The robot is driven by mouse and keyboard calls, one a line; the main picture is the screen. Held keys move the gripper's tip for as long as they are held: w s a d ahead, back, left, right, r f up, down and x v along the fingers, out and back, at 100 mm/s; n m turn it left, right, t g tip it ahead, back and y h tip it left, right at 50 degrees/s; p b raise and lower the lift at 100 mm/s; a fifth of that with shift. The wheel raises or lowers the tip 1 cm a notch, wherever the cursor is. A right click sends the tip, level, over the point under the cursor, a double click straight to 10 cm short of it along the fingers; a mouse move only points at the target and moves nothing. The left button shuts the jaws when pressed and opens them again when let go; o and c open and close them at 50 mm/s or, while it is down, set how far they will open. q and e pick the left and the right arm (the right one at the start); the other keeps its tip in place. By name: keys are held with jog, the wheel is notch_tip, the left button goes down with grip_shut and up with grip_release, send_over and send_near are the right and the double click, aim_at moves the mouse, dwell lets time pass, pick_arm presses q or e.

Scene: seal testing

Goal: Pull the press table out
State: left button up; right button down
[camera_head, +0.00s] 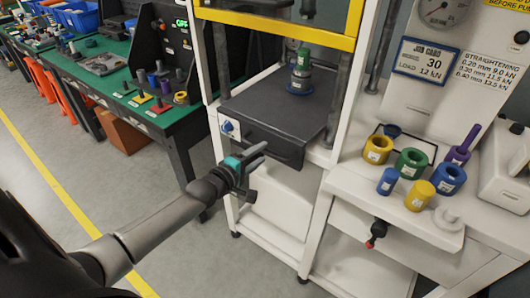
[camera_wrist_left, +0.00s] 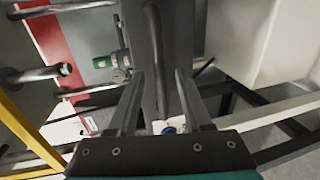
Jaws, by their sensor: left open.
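A green and blue cylindrical part (camera_head: 301,75) stands on the slab. My left gripper (camera_head: 258,156) is open in front of the lip's left part. In the left wrist view, the lip (camera_wrist_left: 155,55) shows as a dark bar between the open fingertips (camera_wrist_left: 160,75); I cannot tell whether they touch it. My right gripper is not in view.
A blue knob (camera_head: 227,127) is on the press frame left of the table. A green bench (camera_head: 130,95) stands left. Coloured rings and cylinders, including a yellow cylinder (camera_head: 419,196), stand on the white shelf at right. The floor (camera_head: 195,245) in front is clear.

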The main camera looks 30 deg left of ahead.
aim_at(265, 151)
pick_arm(q)
jog(key=shift+b+x, duration=0.45)
jog(key=shift+x, duration=1.05)
grip_shut()
dwell(0.6)
